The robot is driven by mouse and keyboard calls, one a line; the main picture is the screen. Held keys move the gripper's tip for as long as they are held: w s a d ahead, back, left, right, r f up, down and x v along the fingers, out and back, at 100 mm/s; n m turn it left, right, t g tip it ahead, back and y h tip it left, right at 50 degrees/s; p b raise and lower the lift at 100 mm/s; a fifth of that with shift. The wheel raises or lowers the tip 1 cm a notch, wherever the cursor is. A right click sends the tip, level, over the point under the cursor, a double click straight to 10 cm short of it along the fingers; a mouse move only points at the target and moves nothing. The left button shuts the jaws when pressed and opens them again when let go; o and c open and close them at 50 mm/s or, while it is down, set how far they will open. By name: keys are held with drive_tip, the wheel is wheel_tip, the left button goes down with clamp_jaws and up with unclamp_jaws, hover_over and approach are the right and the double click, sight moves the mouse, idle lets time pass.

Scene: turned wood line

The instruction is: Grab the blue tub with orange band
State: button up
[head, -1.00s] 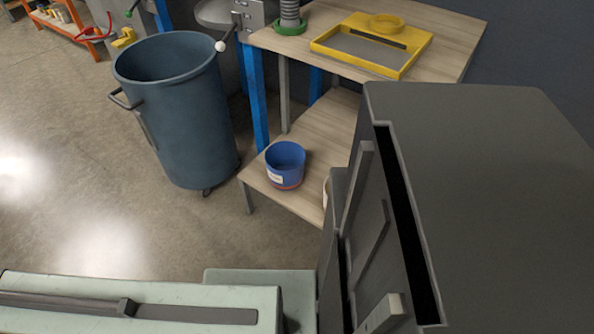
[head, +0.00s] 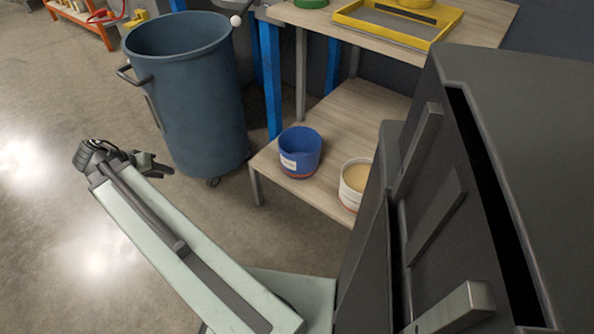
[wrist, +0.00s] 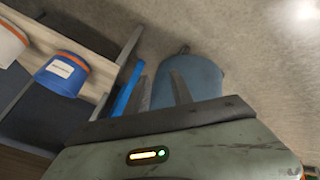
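The blue tub with an orange band (head: 299,153) stands upright on the lower wooden shelf, near its left edge. It has a white label. In the wrist view the blue tub (wrist: 62,76) is at the left, tilted with the picture, its orange band clear. My gripper (head: 160,168) is to the left of the tub, apart from it, in front of the large bin. In the wrist view my gripper's two fingers (wrist: 158,84) stand apart with nothing held between them.
A white tub (head: 352,186) stands right of the blue tub on the shelf (head: 345,115). A large blue-grey bin (head: 190,100) stands left of the shelf. A dark cabinet (head: 520,110) is at the right. The tabletop with a yellow tray (head: 355,22) is above. Floor at left is clear.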

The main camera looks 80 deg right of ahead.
drive_tip(key=s+d+m+g+h+b, duration=0.1)
drive_tip(key=s+d+m+g+b, duration=0.1)
drive_tip(key=s+d, duration=0.6)
drive_tip(key=s+d+f+m+g+b, duration=0.1)
drive_tip(key=s+d+m+g+b, duration=0.2)
drive_tip(key=s, duration=1.1)
drive_tip(key=s+d+m+g+h+b, duration=0.1)
drive_tip(key=s+d+m+g+b, duration=0.1)
drive_tip(key=s+d+m+b, duration=0.2)
drive_tip(key=shift+s+d+f+m+h, duration=0.1)
drive_tip(key=shift+s+d+m, duration=0.5)
drive_tip(key=shift+s+d, duration=1)
drive_tip(key=shift+s+d+m+h, duration=0.1)
drive_tip(key=shift+s+d+m, duration=0.75)
drive_tip(key=shift+d, duration=1.25)
drive_tip(key=shift+s+d+f+m+h, duration=0.1)
drive_tip(key=shift+s+d+m, duration=0.25)
drive_tip(key=shift+s+d, duration=1.35)
drive_tip(key=shift+w+d+r, duration=0.1)
drive_tip(key=shift+w, duration=0.15)
clamp_jaws()
